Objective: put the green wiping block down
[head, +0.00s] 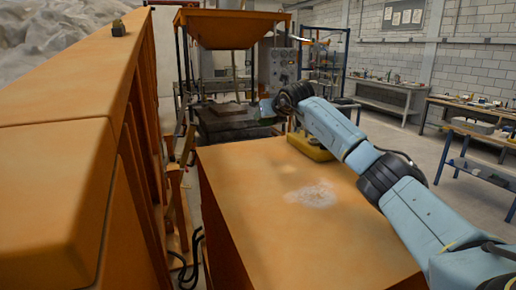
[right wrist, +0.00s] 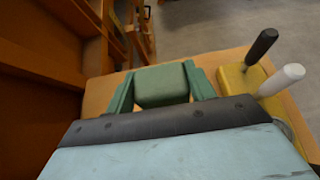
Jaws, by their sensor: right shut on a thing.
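The green wiping block (right wrist: 162,86) sits between the two green fingers of my right gripper (right wrist: 160,90) in the right wrist view. The gripper is shut on it. In the head view my right gripper (head: 268,108) is at the far end of the orange-topped bench (head: 260,220), near its far left corner. The block is too small to make out there. I cannot tell whether the block touches the bench top. My left gripper is not in view.
A yellow box (head: 309,147) stands on the bench to the right of the gripper; its black lever (right wrist: 262,45) and white lever (right wrist: 282,80) show in the wrist view. A pale dusty patch (head: 312,195) marks the bench. The large orange sandbed wall (head: 60,130) runs along the left.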

